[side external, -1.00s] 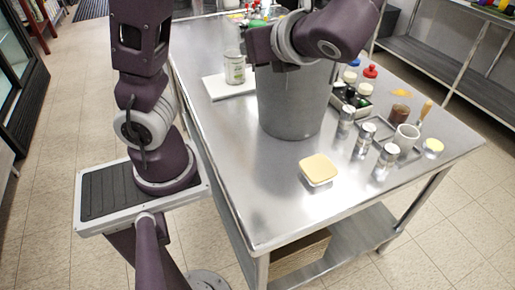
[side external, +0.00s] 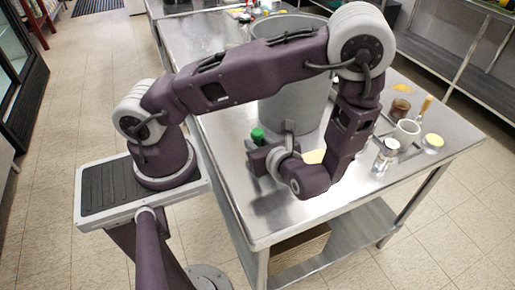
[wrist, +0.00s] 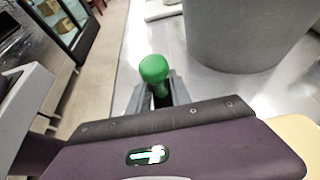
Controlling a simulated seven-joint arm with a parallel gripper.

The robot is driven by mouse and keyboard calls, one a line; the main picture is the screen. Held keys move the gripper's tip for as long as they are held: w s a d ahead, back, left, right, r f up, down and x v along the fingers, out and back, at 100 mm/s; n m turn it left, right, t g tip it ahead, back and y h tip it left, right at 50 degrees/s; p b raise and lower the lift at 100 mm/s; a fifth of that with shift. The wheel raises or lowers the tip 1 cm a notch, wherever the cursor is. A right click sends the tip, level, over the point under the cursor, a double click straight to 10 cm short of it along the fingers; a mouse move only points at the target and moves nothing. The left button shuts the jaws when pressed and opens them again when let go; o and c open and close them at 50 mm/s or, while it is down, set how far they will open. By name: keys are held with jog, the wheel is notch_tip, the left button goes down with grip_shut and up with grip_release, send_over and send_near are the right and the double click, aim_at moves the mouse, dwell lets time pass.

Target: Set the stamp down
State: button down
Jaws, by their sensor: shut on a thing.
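The stamp shows as a green rounded knob (side external: 258,135) in the side view, at my gripper (side external: 262,150). In the wrist view the green knob (wrist: 153,70) stands up between the two grey fingers of my gripper (wrist: 158,97), which are shut on it. The lower part of the stamp is hidden by the gripper, so I cannot tell whether it touches the table. My gripper is above the left part of the steel table (side external: 240,205), in front of the large grey pot.
The large grey pot (side external: 300,105) stands just behind my gripper. A cream-lidded container (side external: 314,157) is partly hidden behind my wrist. A shaker (side external: 386,152), white mug (side external: 407,131) and brown jar (side external: 400,108) stand at the right. The table's near left corner is clear.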

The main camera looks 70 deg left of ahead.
jog(key=shift+f, duration=0.8)
jog(key=shift+f, duration=0.1)
jog(key=c, duration=1.2)
grip_release()
